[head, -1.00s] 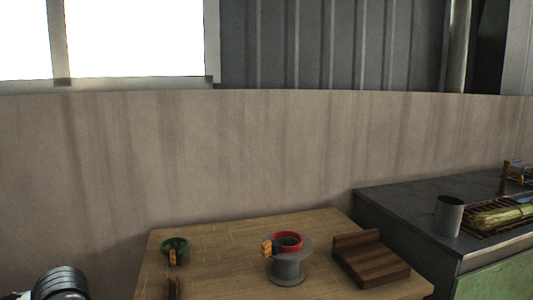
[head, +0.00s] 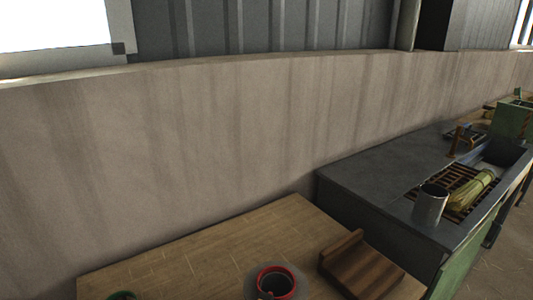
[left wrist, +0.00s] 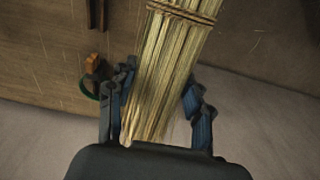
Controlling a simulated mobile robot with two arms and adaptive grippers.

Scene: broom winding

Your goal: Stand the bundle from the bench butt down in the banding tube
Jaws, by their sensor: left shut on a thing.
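A straw bundle (left wrist: 168,62) is in my left gripper (left wrist: 158,105) in the left wrist view. The blue-grey fingers are on both sides of it. Cord bands cross it near the top of that view, and its far end is out of frame. A grey open-topped metal tube (head: 430,204), which looks like the banding tube, stands upright on the dark bench (head: 360,178) in the head view. Neither gripper shows in the head view, and my right gripper is in no view.
Another straw bundle (head: 474,189) lies on a slatted rack beside the tube. The wooden table (head: 205,258) holds a grey spool with a red ring (head: 276,270), a brown wooden block (head: 360,268) and a green ring (head: 123,295). A green machine (head: 512,120) stands farther right.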

